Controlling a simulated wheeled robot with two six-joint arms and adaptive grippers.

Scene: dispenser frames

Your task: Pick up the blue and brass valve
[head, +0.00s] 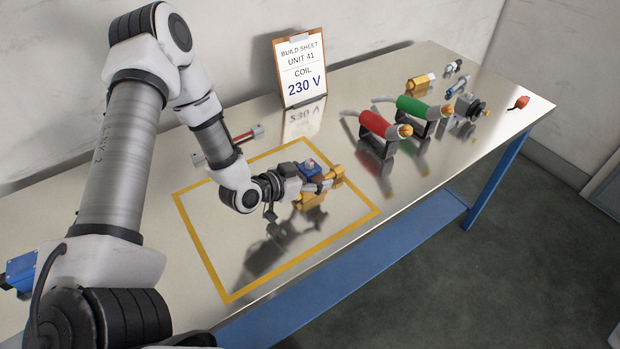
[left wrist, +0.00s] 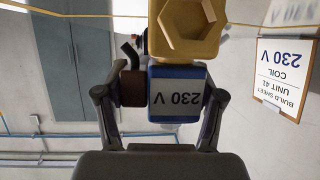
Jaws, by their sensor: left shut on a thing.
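The blue and brass valve (head: 333,178) is above or on the area framed by yellow tape on the bench, partly hidden by my left gripper (head: 308,181). In the left wrist view its blue coil (left wrist: 178,95) carries an upside-down "230 V" label, and its brass hex body (left wrist: 187,28) is at the top. The fingers of my left gripper (left wrist: 160,102) are shut on the coil part, one on each side, with a brown block beside the coil. I cannot tell whether the valve is clear of the bench. My right gripper is not in view.
A build sheet (head: 301,72) reading "Unit 41, coil 230 V" stands behind. Red (head: 374,125) and green (head: 415,107) handled tools rest on black stands to the right. Several small parts and a red piece (head: 518,102) lie beyond. The bench's front edge is near.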

